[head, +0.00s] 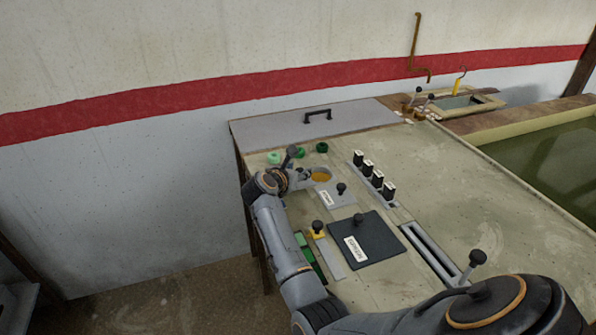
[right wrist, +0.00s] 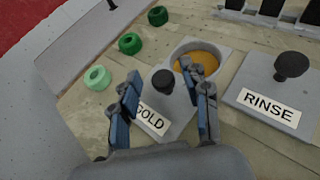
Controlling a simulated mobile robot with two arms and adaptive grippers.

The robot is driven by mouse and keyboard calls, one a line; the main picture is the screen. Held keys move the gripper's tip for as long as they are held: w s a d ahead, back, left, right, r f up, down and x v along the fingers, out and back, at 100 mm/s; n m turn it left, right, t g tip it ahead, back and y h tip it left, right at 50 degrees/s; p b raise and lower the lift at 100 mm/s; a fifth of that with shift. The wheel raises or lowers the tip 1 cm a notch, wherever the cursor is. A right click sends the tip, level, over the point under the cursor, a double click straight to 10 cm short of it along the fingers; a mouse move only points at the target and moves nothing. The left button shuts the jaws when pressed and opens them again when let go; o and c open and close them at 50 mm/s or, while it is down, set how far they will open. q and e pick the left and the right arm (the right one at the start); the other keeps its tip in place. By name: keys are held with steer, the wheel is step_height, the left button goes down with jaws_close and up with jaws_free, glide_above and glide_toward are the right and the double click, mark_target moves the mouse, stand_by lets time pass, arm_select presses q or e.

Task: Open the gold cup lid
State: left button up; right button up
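The gold cup (right wrist: 205,54) is a round, grey-rimmed opening with amber contents; in the head view (head: 320,175) it lies just right of my right gripper. Its opening shows largely uncovered. The grey lid (right wrist: 183,106) lies beside it, on its near-left side in the wrist view, with a label partly hidden by a finger, reading "OLD". Its black knob (right wrist: 163,82) stands upright between the fingers of my right gripper (right wrist: 162,75). The fingers are apart, with gaps visible on both sides of the knob. My left gripper is not in view.
A RINSE lid (right wrist: 262,98) with a black knob is at the right. Green rings (right wrist: 130,43) stand behind. A dark square lid (head: 368,236), a row of black-topped items (head: 374,176) and a slotted rail (head: 430,250) share the bench. The bench's right part is clear.

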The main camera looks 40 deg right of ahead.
steer(key=shift+f, duration=0.1)
steer(key=shift+s+a, duration=0.15)
steer(key=shift+a, duration=0.15)
steer(key=v, duration=0.7)
stand_by(0.4)
